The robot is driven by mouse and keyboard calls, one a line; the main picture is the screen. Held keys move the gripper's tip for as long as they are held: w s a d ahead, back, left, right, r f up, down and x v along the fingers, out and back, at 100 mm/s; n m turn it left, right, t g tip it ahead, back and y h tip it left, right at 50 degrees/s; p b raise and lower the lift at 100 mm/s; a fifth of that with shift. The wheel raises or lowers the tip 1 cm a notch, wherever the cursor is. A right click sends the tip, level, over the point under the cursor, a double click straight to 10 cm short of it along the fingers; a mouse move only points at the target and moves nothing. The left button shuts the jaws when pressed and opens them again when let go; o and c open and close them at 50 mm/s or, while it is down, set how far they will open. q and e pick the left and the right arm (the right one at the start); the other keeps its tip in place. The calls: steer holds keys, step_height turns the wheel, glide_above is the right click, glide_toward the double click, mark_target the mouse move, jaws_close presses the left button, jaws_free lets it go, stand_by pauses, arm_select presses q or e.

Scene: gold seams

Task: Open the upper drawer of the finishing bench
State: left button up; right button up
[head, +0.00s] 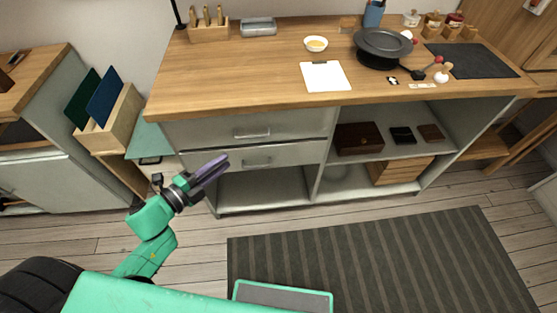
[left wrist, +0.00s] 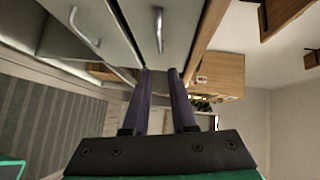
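The finishing bench has a wooden top (head: 230,75) and two pale grey drawers on its left side. The upper drawer (head: 205,130) looks shut, with a metal bar handle (head: 252,134). The lower drawer (head: 300,153) below it also looks shut, with its own handle (head: 257,162). My left gripper (head: 222,162) is in front of the drawers, left of both handles. In the left wrist view the purple fingers (left wrist: 161,72) are apart with nothing between them; the upper handle (left wrist: 158,28) lies ahead and the lower handle (left wrist: 85,28) to its left. My right gripper is not in view.
On the bench top are a clipboard (head: 325,77), a small bowl (head: 316,44) and a black round stand (head: 381,46). Open shelves to the right hold a dark wooden box (head: 358,139). A striped mat (head: 380,262) lies on the floor. A wooden rack (head: 115,122) stands to the left.

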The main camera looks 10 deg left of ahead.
mark_target(254, 137)
arm_select(q)
steer(key=x, duration=0.9)
steer(key=a+x, duration=0.1)
steer(key=x, duration=0.4)
steer(key=shift+w+f, duration=0.15)
steer(key=shift+w, duration=0.3)
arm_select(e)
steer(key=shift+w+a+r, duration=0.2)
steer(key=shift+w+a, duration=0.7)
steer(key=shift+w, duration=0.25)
arm_select(q)
steer(key=c, duration=0.4)
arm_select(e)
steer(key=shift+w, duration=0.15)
